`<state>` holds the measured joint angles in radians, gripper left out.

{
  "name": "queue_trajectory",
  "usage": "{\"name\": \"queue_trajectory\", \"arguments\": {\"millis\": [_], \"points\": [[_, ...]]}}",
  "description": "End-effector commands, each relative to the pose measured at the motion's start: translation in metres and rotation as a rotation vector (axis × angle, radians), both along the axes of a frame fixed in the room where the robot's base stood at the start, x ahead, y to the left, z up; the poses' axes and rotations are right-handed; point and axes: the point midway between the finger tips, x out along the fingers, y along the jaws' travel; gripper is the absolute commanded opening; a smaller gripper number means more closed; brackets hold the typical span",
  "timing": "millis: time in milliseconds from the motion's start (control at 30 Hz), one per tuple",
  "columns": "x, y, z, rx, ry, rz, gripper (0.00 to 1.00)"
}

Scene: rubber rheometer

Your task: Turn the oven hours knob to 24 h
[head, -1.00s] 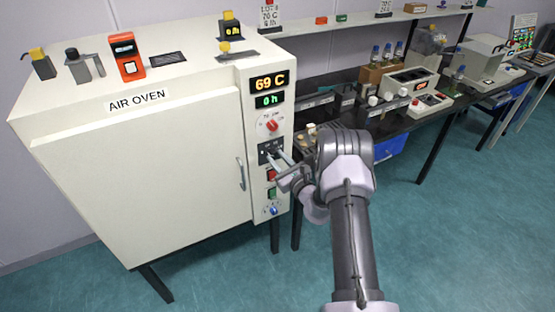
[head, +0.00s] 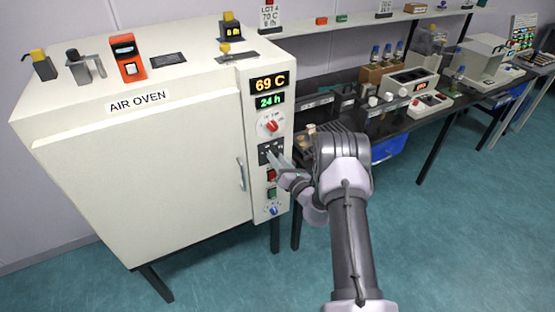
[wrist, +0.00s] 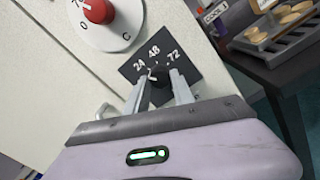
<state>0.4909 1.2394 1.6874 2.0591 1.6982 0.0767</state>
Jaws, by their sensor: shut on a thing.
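The white air oven (head: 150,165) stands at the left with its door closed. Its green display (head: 270,101) reads 24 h, and the amber display (head: 269,83) above reads 69 C. The black hours knob (wrist: 159,84) sits on a dark plate (wrist: 144,66) marked 24, 48 and 72. The knob's white pointer is tilted toward the 24 side. My gripper (wrist: 159,88) is shut on the knob, with one finger on each side. In the head view my gripper (head: 271,156) reaches the plate from the right, and the knob is mostly hidden there.
A red temperature knob (wrist: 98,10) on a white dial sits just above the hours plate. Red (head: 271,175) and green (head: 272,193) buttons and a blue knob (head: 273,211) are below. The oven's door handle (head: 241,174) is to the left.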

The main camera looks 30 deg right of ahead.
Motion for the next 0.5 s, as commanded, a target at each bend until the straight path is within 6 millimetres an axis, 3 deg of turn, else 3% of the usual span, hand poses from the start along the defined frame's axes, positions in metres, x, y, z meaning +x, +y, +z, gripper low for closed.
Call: {"name": "queue_trajectory", "arguments": {"millis": [500], "points": [[-0.0006,0.0008,-0.0016,0.196,0.01,0.001,0.0]]}}
